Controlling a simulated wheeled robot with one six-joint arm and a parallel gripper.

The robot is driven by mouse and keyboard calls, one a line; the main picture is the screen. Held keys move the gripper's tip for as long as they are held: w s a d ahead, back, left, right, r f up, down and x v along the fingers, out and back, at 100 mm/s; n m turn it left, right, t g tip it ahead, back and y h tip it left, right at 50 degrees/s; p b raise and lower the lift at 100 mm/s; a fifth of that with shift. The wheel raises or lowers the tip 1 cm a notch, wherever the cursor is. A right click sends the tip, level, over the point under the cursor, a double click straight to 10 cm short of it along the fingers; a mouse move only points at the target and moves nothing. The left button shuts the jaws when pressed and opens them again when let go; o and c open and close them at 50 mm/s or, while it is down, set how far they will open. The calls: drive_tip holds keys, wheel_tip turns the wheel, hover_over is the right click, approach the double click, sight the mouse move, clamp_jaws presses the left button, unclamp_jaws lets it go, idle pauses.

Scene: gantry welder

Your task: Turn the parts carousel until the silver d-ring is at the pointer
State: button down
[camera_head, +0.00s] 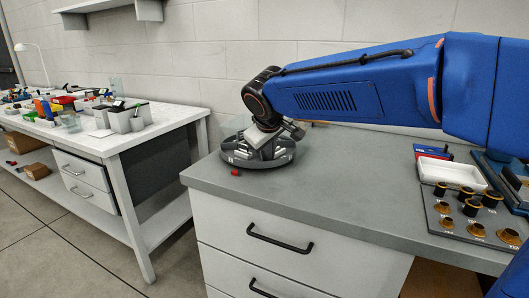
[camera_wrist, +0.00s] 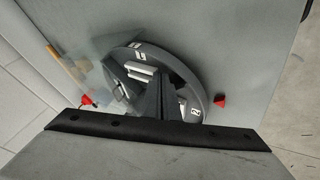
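The parts carousel (camera_head: 240,161) is a round dark grey tray on the grey bench, with silver parts in its compartments. It also shows in the wrist view (camera_wrist: 193,84), with white labels on its rim. A small red pointer (camera_head: 235,172) stands on the bench by its front-left rim; a red marker (camera_wrist: 219,100) beside the rim shows in the wrist view. My gripper (camera_head: 263,143) is over the carousel, its dark fingers (camera_wrist: 155,95) reaching down at its middle. The finger gap and any contact are unclear. I cannot tell which silver part is the d-ring; the gripper hides some compartments.
A second red marker (camera_wrist: 87,99) lies across the carousel near a clear, see-through object. A board with brass and black fittings (camera_head: 462,224) and a white tray (camera_head: 452,174) are at the bench's right. A cluttered white table (camera_head: 92,143) stands left. The bench middle is clear.

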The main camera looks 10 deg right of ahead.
drive_tip(key=shift+w+d, duration=0.15)
drive_tip(key=shift+d, duration=0.35)
drive_tip(key=shift+w+d, duration=0.15)
drive_tip(key=shift+d, duration=0.45)
